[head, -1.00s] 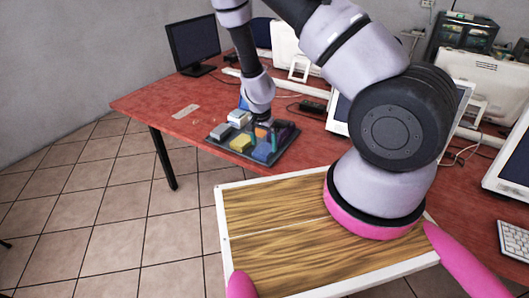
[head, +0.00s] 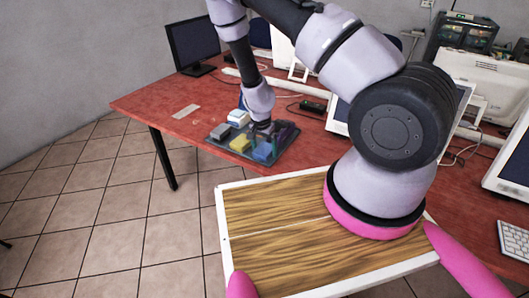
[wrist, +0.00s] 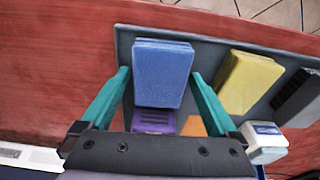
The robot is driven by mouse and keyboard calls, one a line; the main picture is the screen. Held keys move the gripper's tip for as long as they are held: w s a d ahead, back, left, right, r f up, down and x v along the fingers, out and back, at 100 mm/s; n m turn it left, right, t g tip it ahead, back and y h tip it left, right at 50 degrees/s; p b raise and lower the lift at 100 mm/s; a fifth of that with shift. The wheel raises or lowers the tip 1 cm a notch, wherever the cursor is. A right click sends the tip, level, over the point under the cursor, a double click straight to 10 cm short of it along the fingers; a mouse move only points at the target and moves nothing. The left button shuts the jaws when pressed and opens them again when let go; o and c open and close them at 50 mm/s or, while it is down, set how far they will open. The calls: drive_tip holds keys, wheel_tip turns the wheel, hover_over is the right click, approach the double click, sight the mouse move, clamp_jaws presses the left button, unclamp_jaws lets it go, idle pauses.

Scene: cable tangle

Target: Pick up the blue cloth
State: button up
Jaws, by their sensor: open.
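The blue cloth (wrist: 162,70), a folded block shape, lies on the dark tray (wrist: 210,55). In the head view the blue cloth (head: 262,152) is at the tray's near right side. My gripper (wrist: 161,76) is open, with one teal finger on each side of the cloth in the wrist view. Whether the fingers touch it or are low enough to straddle it, I cannot tell. In the head view my gripper (head: 272,141) is over the tray just behind the cloth.
A yellow folded block (wrist: 250,82) lies right of the cloth, with a dark grey one (wrist: 297,98) beyond. A purple item (wrist: 153,121), an orange item (wrist: 192,127) and a white-and-blue box (wrist: 264,138) sit close to the gripper.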

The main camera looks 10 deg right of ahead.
sight(264, 149)
drive_tip(key=c, duration=1.1)
drive_tip(key=shift+r, duration=5.25)
